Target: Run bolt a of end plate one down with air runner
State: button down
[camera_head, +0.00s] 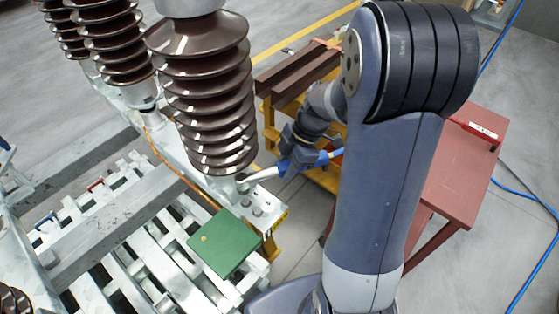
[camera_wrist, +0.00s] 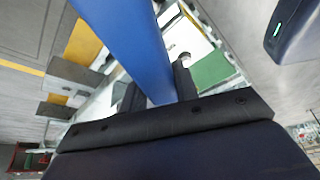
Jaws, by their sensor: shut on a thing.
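My gripper (camera_head: 303,156) is shut on the air runner (camera_head: 265,174), a tool with a blue body and a silver angled head. In the wrist view the blue body of the air runner (camera_wrist: 132,40) lies between the two dark jaws of my gripper (camera_wrist: 158,92). The head of the runner reaches left over end plate one (camera_head: 272,221), at the foot of the brown insulator. The head hides what is under it, and I cannot tell whether it touches a bolt. Bolt heads (camera_head: 258,211) show on the plate in front of it. I cannot tell which is bolt a.
The ribbed brown insulator (camera_head: 207,95) stands close behind the runner head. A green plate (camera_head: 224,243) lies in front on the galvanised frame (camera_head: 135,245). A yellow stand (camera_head: 268,117) with brown beams is behind. A red table (camera_head: 462,170) and blue hose (camera_head: 528,200) are at right.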

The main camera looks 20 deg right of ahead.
notch_tip(320, 180, down, 4)
jog(key=shift+r+b, duration=0.2)
jog(key=shift+b, duration=0.45)
jog(key=shift+b, duration=0.65)
dwell(0.5)
jog(key=shift+f+b, duration=1.15)
jog(key=shift+b, duration=0.05)
jog(key=shift+f+b, duration=0.2)
jog(key=shift+b, duration=0.55)
dwell(2.4)
jog(key=shift+r, duration=0.1)
jog(key=shift+r+p, duration=2.1)
jog(key=shift+r, duration=1.35)
